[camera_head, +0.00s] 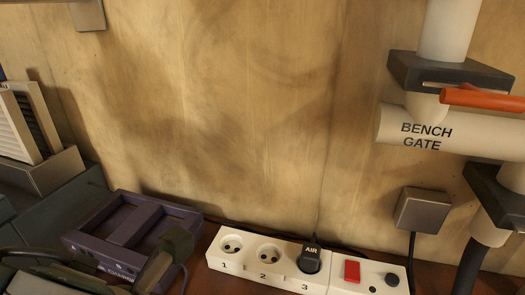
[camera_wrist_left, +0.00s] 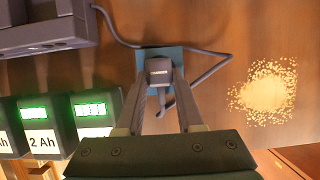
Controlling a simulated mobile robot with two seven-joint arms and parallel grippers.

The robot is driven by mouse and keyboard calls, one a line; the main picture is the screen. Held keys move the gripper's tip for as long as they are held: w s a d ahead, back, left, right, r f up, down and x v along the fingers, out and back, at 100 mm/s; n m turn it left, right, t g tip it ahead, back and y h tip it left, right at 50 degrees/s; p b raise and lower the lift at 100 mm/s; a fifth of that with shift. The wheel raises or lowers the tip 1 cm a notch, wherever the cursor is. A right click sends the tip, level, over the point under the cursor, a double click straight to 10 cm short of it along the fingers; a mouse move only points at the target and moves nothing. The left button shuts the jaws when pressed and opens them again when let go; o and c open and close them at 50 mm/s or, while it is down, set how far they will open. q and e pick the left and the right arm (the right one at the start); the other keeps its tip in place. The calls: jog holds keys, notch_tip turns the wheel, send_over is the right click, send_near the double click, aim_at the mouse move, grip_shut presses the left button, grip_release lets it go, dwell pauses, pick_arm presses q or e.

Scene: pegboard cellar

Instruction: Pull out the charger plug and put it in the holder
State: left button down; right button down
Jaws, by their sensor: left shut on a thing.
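The charger plug (camera_wrist_left: 159,68) is a dark block with a pale label on top. In the left wrist view it sits between the two fingertips of my left gripper (camera_wrist_left: 162,84), which is shut on it. A teal patch (camera_wrist_left: 177,53) shows behind the plug; I cannot tell whether they touch. A grey cable (camera_wrist_left: 211,72) runs near the plug. In the head view, a white power strip (camera_head: 240,262) has sockets 1 and 2 empty, and a black AIR plug (camera_head: 310,259) is in socket 3. I cannot make out which thing is the holder. My right gripper is out of view.
A purple tray-like block (camera_head: 128,222) lies left of the strip. Several boxes with green displays (camera_wrist_left: 92,108) stand at left in the wrist view. A sawdust patch (camera_wrist_left: 264,94) lies at right. A BENCH GATE pipe (camera_head: 385,125) is at upper right.

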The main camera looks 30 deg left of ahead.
pick_arm(q)
jog(key=shift+r+p, duration=0.1)
jog(key=shift+p, duration=0.35)
dwell(0.8)
grip_release()
dwell(0.8)
notch_tip(320, 180, up, 4)
jog(key=p, duration=0.5)
jog(key=shift+r+p, duration=0.25)
jog(key=shift+p, duration=0.05)
jog(key=shift+d+r+p, duration=0.15)
jog(key=shift+r+p, duration=1.05)
jog(key=shift+p, duration=0.3)
